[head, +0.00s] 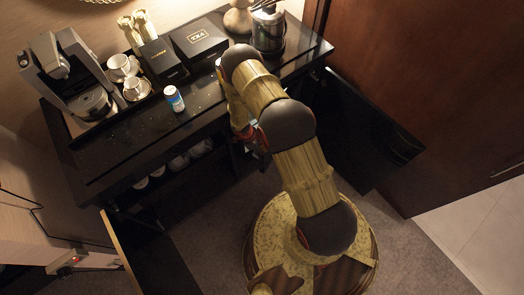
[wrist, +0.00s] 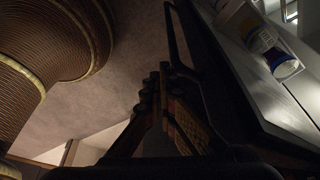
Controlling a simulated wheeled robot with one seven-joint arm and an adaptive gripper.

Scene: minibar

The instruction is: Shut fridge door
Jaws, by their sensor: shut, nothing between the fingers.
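In the head view a dark door panel (head: 365,130) stands swung open at the right end of the black minibar cabinet. I cannot tell whether it is the fridge door or a cabinet door over it. In the wrist view a pale panel (wrist: 285,103) with a rack holding bottles or cans (wrist: 265,42) lies to the right; it looks like the fridge's inside or the inner face of its door. My gripper (wrist: 162,72) is shut and empty, left of this panel, close to a dark bar-like edge (wrist: 176,35). Contact is unclear.
The cabinet top (head: 140,140) holds a coffee machine (head: 70,75), cups (head: 125,70), black boxes (head: 200,40), a can (head: 174,98) and an ice bucket (head: 268,28). Another open panel (head: 125,250) stands at lower left. A brown wall (head: 440,90) bounds the right.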

